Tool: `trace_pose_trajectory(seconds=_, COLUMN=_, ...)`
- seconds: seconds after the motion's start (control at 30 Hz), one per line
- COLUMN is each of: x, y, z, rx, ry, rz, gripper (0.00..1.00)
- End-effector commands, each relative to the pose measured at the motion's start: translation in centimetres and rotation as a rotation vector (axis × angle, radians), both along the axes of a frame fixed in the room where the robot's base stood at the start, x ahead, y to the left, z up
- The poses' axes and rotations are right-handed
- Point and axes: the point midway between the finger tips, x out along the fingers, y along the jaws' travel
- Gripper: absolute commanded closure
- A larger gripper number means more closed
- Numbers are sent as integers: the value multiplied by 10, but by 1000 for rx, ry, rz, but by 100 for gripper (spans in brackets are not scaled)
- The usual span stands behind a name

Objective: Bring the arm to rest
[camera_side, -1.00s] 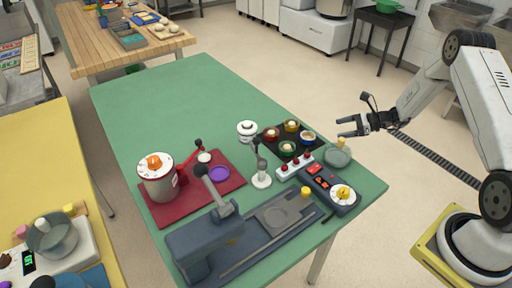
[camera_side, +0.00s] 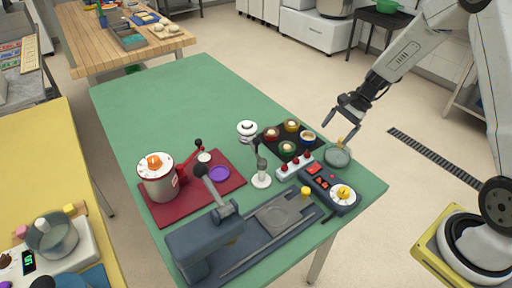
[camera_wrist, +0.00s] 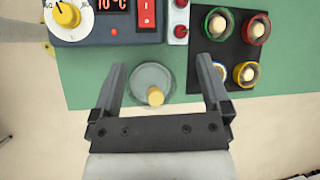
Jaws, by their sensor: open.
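My gripper (camera_side: 343,119) is open and empty, above the right edge of the green table (camera_side: 185,97). In the side view its fingers point down toward a round glass-like dish (camera_side: 337,158). In the wrist view the dish (camera_wrist: 151,80), with a yellow knob (camera_wrist: 155,96) on it, shows between my two spread fingers. My fingers appear to be above it, not closed on it.
A red mat (camera_side: 159,214) with a pot (camera_side: 158,185) and a grey machine (camera_side: 204,249) stand farther left. The table's far part is clear.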

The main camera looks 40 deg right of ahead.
Motion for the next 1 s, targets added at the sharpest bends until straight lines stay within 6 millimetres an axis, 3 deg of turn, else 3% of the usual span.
trace_pose_trajectory(seconds=0.2, x=-35, y=35, z=18, rx=-216, ry=-72, rz=309, gripper=2)
trace_pose_trajectory(seconds=0.5, x=-80, y=67, z=38, rx=-476, ry=-221, rz=749, gripper=2)
trace_pose_trajectory(seconds=0.8, x=-117, y=91, z=53, rx=-676, ry=-402, rz=1152, gripper=2)
trace_pose_trajectory(seconds=1.0, x=-128, y=98, z=57, rx=-730, ry=-467, rz=1274, gripper=2)
